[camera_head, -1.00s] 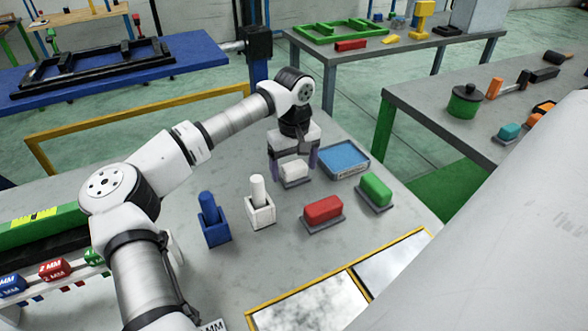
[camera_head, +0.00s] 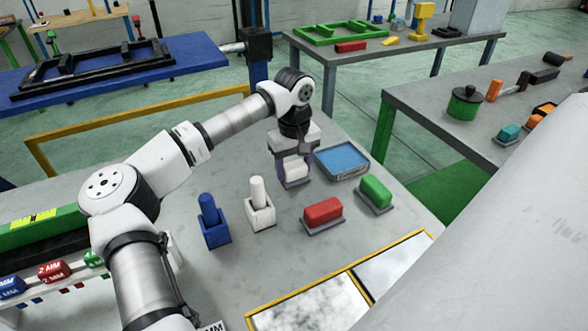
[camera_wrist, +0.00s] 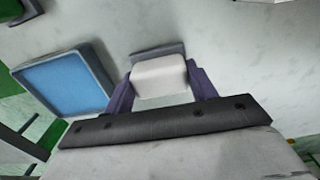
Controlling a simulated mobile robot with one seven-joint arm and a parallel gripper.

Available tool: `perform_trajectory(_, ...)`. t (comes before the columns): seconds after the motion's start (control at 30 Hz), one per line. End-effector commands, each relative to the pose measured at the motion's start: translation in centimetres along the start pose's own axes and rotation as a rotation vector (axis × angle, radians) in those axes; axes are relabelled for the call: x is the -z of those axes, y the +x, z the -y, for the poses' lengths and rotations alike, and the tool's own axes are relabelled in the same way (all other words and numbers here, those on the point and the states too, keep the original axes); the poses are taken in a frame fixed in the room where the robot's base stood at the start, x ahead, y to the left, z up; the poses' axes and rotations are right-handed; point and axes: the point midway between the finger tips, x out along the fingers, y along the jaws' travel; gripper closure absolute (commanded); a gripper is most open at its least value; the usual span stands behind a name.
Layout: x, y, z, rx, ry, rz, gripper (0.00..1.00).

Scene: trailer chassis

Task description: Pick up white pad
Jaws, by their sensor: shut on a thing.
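The white pad (camera_head: 296,169) is at the middle of the near table, over its grey base plate (camera_head: 297,183). My gripper (camera_head: 292,172) points down at it, with its fingers on the pad's sides. In the wrist view, the white pad (camera_wrist: 159,77) sits between my gripper's two purple fingers (camera_wrist: 161,90), which are shut on it. The grey base plate (camera_wrist: 158,50) shows behind the pad there. I cannot tell whether the pad still touches the plate.
A blue-topped tray (camera_head: 343,160) stands right of the pad. A red pad (camera_head: 323,210) and a green pad (camera_head: 376,189) lie in front to the right. A white holder (camera_head: 260,210) and a blue holder (camera_head: 214,230) stand to the left.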

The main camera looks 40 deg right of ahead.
Motion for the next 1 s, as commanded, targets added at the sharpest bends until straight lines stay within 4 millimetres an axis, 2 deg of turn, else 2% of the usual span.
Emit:
perform_trajectory(0.17, 0.0, -2.0, -0.1, -0.002, 0.001, -0.005, 0.7)
perform_trajectory(0.27, 0.1, -4.1, -0.1, -0.002, -0.001, -0.006, 0.7)
perform_trajectory(0.5, 0.0, -11.2, -0.1, -0.002, -0.001, -0.006, 0.7)
perform_trajectory(0.7, 0.0, -16.2, -0.1, -0.002, -0.001, -0.003, 0.7)
perform_trajectory(0.83, 0.0, -18.2, -0.1, -0.001, -0.001, -0.003, 0.7)
perform_trajectory(1.0, 0.0, -19.4, 0.0, -0.001, 0.0, 0.0, 0.7)
